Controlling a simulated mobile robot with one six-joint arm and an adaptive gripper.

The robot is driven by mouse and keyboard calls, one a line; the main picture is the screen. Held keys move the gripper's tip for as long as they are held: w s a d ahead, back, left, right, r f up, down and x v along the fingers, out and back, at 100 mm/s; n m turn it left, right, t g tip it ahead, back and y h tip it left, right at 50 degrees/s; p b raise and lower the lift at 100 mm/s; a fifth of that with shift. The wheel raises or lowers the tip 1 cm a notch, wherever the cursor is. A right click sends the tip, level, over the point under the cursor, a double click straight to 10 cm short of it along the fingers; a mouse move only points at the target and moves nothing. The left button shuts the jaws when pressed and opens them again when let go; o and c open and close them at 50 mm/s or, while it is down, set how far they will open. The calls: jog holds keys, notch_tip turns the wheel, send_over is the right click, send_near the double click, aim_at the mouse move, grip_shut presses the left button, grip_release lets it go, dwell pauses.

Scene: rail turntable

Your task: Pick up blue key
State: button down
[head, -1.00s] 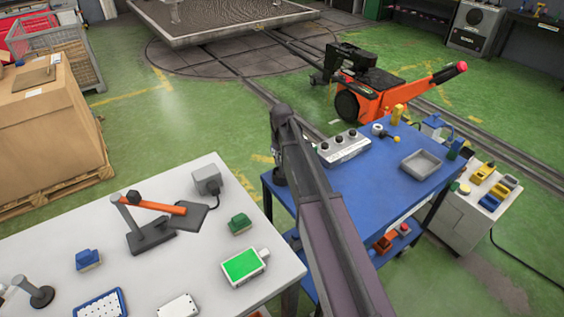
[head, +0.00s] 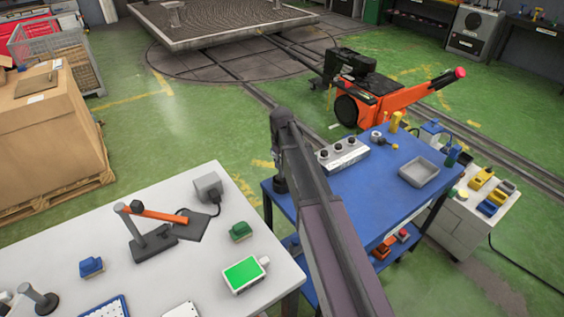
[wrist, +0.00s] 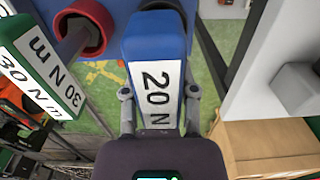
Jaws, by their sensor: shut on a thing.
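In the wrist view, a blue key (wrist: 157,40) with a white face plate reading "20 N", the rest hidden, stands between the two fingers of my gripper (wrist: 159,93). The fingers press on its sides, and my gripper's dark body covers its near end. A green key (wrist: 30,50) with white plates reading "30 N m" is just to its left, apart from my fingers. In the head view my arm crosses the middle, and neither the fingers nor the held key can be made out.
A red ring (wrist: 103,28) is beside the blue key at upper left. In the head view, a white table (head: 60,247) with several small devices is at left. A blue table (head: 380,195) with a grey tray (head: 419,172) is right of my arm. Green floor lies behind.

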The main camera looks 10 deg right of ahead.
jog(key=shift+r+p, duration=3.3)
jog(key=shift+r, duration=0.4)
jog(key=shift+r+p, duration=1.65)
jog(key=shift+s+f, duration=0.1)
jog(key=shift+s, duration=0.1)
